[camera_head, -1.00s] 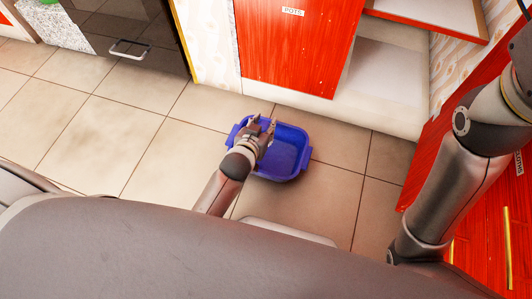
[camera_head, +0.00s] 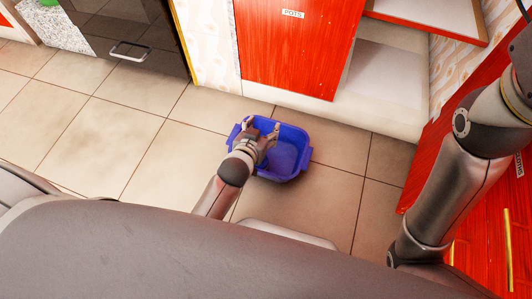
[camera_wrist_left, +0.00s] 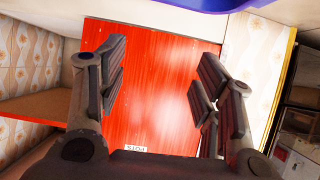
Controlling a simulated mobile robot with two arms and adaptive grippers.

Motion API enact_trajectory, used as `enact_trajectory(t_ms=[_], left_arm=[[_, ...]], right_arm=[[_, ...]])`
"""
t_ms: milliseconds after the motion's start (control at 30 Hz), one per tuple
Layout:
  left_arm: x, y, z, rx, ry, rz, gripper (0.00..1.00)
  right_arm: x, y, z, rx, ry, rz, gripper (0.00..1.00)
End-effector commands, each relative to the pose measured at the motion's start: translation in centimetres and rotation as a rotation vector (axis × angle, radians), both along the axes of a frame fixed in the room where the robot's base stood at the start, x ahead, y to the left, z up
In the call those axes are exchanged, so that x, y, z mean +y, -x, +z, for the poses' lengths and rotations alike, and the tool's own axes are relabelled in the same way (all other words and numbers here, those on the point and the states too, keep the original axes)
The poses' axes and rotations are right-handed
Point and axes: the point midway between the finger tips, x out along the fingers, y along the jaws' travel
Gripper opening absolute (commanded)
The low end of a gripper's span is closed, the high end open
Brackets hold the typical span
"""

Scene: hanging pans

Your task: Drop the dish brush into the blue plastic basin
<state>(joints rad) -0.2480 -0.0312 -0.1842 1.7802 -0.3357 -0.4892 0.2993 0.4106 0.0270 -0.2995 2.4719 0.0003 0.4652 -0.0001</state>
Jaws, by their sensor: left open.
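The blue plastic basin (camera_head: 291,155) sits on the tiled floor in the head view, in front of the red cabinet. My left gripper (camera_head: 262,128) is over the basin's left part with its fingers spread apart. In the left wrist view, the left gripper (camera_wrist_left: 160,52) is open with nothing between its fingers. A blue edge of the basin (camera_wrist_left: 205,5) shows at the top of that view. I cannot see the dish brush in any view; the gripper and arm hide part of the basin's inside. My right gripper is outside the views.
A red cabinet door marked POTS (camera_head: 295,45) stands behind the basin, with an open white shelf (camera_head: 385,75) to its right. A dark oven-like front with a handle (camera_head: 130,50) is at the back left. The tiled floor (camera_head: 110,130) left of the basin is clear.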

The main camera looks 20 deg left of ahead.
Motion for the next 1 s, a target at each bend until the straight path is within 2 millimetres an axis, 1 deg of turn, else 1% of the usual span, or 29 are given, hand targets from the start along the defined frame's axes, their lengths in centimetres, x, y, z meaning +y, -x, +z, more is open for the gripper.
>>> enact_trajectory(t_ms=[400, 500, 700, 1000], left_arm=[[0.2, 6.5, 3.4, 0.003, 0.0, 0.0, 0.6], [0.3, 7.8, 4.2, 0.002, 0.0, 0.0, 0.6], [0.3, 9.2, 5.0, 0.001, -0.001, 0.0, 0.6], [0.3, 9.5, 5.2, 0.0, -0.001, 0.0, 0.6]], right_arm=[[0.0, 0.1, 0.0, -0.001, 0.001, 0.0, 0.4], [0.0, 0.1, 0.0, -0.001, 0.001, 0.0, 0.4], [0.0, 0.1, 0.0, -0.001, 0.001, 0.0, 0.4], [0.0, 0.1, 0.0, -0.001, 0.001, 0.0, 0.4]])
